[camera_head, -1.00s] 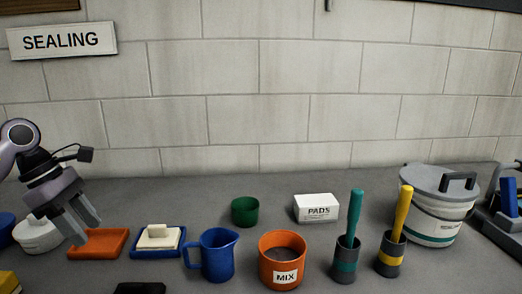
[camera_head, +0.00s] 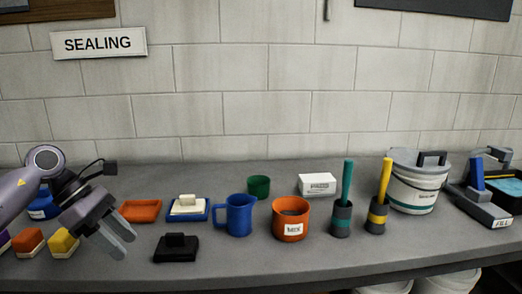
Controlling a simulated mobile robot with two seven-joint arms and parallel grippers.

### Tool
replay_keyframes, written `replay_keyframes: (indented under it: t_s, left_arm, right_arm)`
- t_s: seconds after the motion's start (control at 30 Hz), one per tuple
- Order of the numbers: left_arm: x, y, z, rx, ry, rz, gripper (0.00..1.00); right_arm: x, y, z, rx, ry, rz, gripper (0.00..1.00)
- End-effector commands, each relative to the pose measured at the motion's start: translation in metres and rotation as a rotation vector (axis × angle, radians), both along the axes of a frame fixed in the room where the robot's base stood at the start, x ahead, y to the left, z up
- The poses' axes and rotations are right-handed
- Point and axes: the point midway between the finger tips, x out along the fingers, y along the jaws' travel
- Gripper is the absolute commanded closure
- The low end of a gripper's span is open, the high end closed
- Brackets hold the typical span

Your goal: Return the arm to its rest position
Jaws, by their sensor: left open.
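My left gripper (camera_head: 124,240) comes in from the left, tilted downward over the bench. Its two grey fingers are apart with nothing between them. It hangs in front of the orange tray (camera_head: 141,211), to the left of the black block with a handle (camera_head: 175,251). My right gripper is not in the picture.
On the grey bench (camera_head: 330,258) stand a blue jug (camera_head: 237,216), an orange MIX pot (camera_head: 291,222), a green cup (camera_head: 259,186), a white box (camera_head: 317,184), two holders with teal (camera_head: 347,183) and yellow (camera_head: 385,178) handles, and a lidded bucket (camera_head: 413,191). Coloured blocks (camera_head: 62,243) lie left.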

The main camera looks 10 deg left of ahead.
Motion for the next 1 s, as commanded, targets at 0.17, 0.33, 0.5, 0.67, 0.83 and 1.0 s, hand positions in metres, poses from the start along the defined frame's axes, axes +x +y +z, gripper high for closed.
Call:
replay_keyframes:
  t_s: [0.17,0.33,0.5,0.67,0.83,1.0]
  left_arm:
    - [0.004,-0.088,-0.031,-0.353,0.066,0.061,0.54]
    - [-0.001,-0.160,-0.043,-0.765,0.228,0.227,0.54]
    - [-0.003,-0.196,-0.049,-1.170,0.477,0.492,0.54]
    - [-0.003,-0.200,-0.071,-1.509,0.772,0.821,0.54]
    - [-0.014,-0.184,-0.124,-1.806,1.128,1.250,0.54]
    - [-0.054,-0.167,-0.202,-2.010,1.497,1.756,0.54]
  right_arm:
    - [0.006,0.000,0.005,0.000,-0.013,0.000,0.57]
    - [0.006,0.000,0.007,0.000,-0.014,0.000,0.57]
    - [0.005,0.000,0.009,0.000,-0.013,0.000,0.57]
    - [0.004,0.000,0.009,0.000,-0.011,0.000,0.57]
    - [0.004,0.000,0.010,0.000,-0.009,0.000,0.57]
    - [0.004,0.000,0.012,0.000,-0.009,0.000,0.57]
